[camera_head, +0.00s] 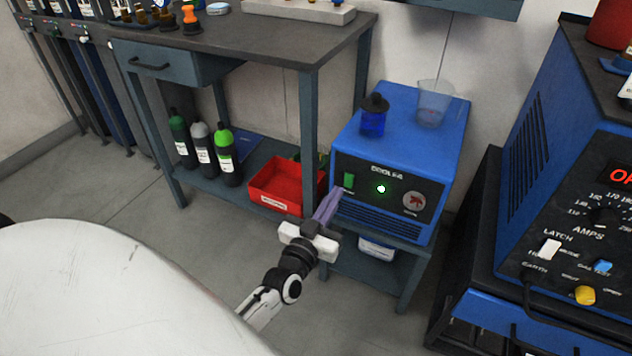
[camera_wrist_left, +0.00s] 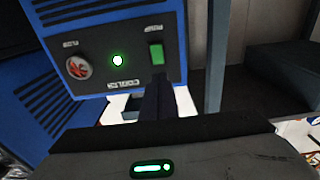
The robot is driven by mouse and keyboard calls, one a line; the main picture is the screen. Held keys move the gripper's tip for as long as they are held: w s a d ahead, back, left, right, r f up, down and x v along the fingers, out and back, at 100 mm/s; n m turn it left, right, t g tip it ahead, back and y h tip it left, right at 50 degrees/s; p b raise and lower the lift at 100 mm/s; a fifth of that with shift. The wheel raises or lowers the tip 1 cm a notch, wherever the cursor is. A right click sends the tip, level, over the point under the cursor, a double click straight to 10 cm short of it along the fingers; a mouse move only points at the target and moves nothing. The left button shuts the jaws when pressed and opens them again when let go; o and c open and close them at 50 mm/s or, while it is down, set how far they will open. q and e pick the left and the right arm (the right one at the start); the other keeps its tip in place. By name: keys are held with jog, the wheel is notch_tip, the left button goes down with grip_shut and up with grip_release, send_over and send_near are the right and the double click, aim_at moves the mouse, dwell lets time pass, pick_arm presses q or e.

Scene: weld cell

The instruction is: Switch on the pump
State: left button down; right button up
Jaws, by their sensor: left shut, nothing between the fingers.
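The pump is a blue cooler box (camera_head: 440,150) on a small stand, with a dark front panel. The panel has a green rocker switch (camera_head: 348,180), a lit green lamp (camera_head: 381,188) and a round dial with a red mark (camera_head: 413,201). The left wrist view shows the same switch (camera_wrist_left: 156,52), lamp (camera_wrist_left: 118,61) and dial (camera_wrist_left: 78,68), upside down. My left gripper (camera_head: 329,204) is shut and empty, its fingertips close to the panel beside the switch. In the wrist view the fingertips (camera_wrist_left: 159,82) are near the switch; I cannot tell whether they touch it. My right gripper is not in view.
A dark bottle (camera_head: 374,116) and a clear beaker (camera_head: 433,103) stand on the cooler. A workbench (camera_head: 250,38) is to the left, with a red bin (camera_head: 283,186) and several bottles on its lower shelf. A blue welder (camera_head: 545,130) stands at right.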

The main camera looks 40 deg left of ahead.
pick_arm(q)
jog(key=p+v, duration=0.1)
jog(key=v, duration=0.7)
jog(key=shift+s+r+p, duration=0.2)
jog(key=shift+r+p, duration=0.1)
jog(key=shift+r, duration=0.4)
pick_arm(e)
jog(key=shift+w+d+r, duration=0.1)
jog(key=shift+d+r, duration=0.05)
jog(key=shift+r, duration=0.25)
pick_arm(q)
jog(key=shift+d, duration=0.2)
